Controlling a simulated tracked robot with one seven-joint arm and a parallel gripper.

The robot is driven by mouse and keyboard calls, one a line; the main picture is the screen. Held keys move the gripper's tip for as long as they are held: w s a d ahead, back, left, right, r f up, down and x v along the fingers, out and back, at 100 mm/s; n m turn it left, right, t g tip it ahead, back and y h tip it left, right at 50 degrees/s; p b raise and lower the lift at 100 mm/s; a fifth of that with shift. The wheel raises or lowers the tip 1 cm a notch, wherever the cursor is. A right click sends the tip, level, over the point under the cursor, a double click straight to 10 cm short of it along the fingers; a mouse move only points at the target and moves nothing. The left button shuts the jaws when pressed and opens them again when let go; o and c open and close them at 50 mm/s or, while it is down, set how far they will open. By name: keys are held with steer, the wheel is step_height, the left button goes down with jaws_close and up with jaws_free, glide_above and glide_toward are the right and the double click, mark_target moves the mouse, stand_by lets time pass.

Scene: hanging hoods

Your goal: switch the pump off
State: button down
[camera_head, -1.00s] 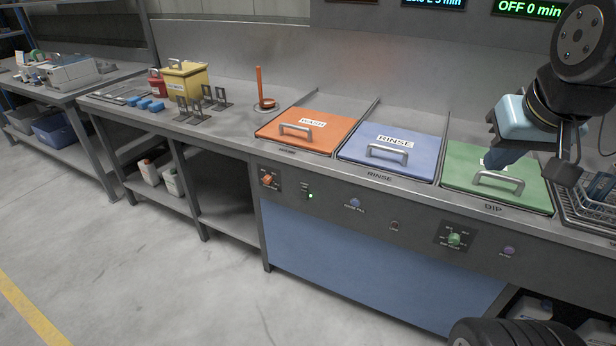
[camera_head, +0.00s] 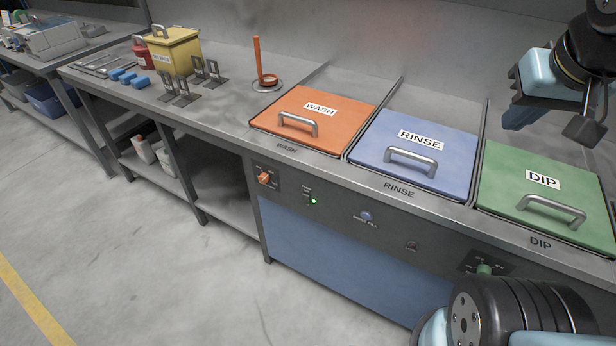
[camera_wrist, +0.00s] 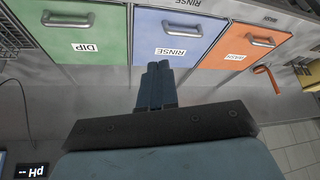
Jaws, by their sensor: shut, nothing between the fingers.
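The control panel (camera_head: 340,222) runs along the front of the bench, below the lids. A small switch (camera_head: 306,192) sits on it with a lit green lamp (camera_head: 313,201) beside it; its lettering is too small to read for sure. An orange knob (camera_head: 264,178) is to its left and a blue fill button (camera_head: 365,216) to its right. My gripper (camera_wrist: 158,68) is shut and empty in the wrist view, above the lids and pointing toward the blue rinse lid (camera_wrist: 181,28). It is well away from the panel.
Orange wash (camera_head: 313,121), blue rinse and green dip (camera_head: 540,190) lids are closed, with raised handles. An upright orange-handled tool (camera_head: 258,60), racks (camera_head: 190,82) and a yellow box (camera_head: 177,50) stand on the bench at left. The floor in front is clear.

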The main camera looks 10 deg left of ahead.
mark_target(306, 199)
steer(key=w+a+f+n+g+h, duration=0.15)
steer(key=w+a+f+n, duration=0.55)
steer(key=w+a+f, duration=0.85)
steer(key=s+a+f+n, duration=0.2)
steer(key=a+f+n, duration=0.1)
steer(key=a+f, duration=0.7)
steer(key=s+a+f+n, duration=0.3)
steer(key=a+f, duration=0.6)
steer(key=a, duration=0.3)
steer(key=shift+a+f+n, duration=0.25)
steer(key=shift+f+n, duration=0.15)
steer(key=shift+t, duration=0.25)
steer(key=shift+w+d+f, duration=0.5)
steer(key=shift+w+f, duration=0.75)
steer(key=shift+f, duration=0.2)
steer(key=shift+w+d+f, duration=0.45)
steer(key=shift+w+f, duration=0.85)
steer(key=shift+f, duration=0.1)
steer(key=shift+w+d+f, duration=0.5)
steer(key=shift+w+f, duration=0.75)
steer(key=shift+f, duration=0.2)
